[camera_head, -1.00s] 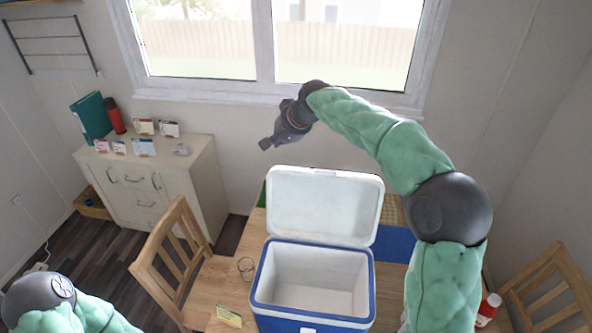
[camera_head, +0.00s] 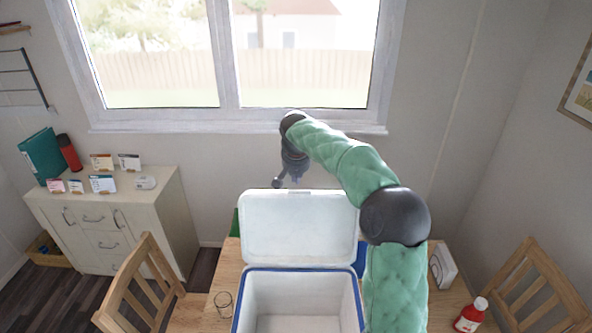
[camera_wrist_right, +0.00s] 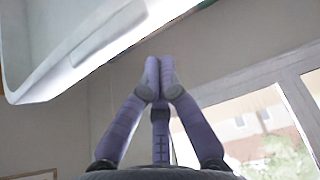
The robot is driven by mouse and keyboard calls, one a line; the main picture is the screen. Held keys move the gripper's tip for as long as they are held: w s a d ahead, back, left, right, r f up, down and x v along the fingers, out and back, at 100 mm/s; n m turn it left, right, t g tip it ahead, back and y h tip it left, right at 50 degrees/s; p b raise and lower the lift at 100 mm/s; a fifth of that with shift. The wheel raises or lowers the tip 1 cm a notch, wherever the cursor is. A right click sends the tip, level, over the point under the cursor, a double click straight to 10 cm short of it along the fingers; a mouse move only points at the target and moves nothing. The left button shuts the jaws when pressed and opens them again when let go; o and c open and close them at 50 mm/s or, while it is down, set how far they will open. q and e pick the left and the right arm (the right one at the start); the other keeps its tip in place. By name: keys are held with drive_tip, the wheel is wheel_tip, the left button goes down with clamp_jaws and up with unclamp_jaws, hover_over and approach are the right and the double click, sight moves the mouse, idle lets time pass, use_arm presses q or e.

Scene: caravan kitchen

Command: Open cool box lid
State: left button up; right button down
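The cool box (camera_head: 298,271) is white inside with a blue rim and stands on the table, cut off by the bottom edge in the head view. Its white lid (camera_head: 298,228) stands open, raised at the back of the box. The lid's edge also fills the upper left of the right wrist view (camera_wrist_right: 60,70). My right gripper (camera_head: 279,183) is behind and above the lid, apart from it in the head view. In the wrist view its purple fingers (camera_wrist_right: 160,78) meet at the tips with nothing between them. My left gripper is out of view.
A glass (camera_head: 223,304) stands left of the box on the wooden table (camera_head: 196,312). Wooden chairs (camera_head: 140,290) flank the table. A cabinet (camera_head: 120,225) and window are behind.

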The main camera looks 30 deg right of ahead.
drive_tip(key=shift+s+a+f, duration=0.1)
drive_tip(key=shift+s+a, duration=0.35)
drive_tip(key=shift+s, duration=0.3)
drive_tip(key=shift+s+a, duration=0.4)
drive_tip(key=shift+s, duration=0.3)
drive_tip(key=shift+s+b, duration=0.1)
drive_tip(key=shift+b, duration=0.2)
drive_tip(key=shift+s+a+b, duration=0.1)
drive_tip(key=shift+a+b, duration=0.05)
drive_tip(key=shift+b, duration=0.2)
drive_tip(key=s+a+r+t+h+b, duration=0.1)
drive_tip(key=s+a+t+h+b, duration=0.1)
drive_tip(key=s+a+b, duration=0.3)
drive_tip(key=s+t+b, duration=0.1)
drive_tip(key=s+b, duration=0.3)
drive_tip(key=b, duration=0.6)
drive_tip(key=shift+r+t, duration=0.2)
drive_tip(key=shift+t, duration=0.1)
drive_tip(key=shift+w, duration=0.1)
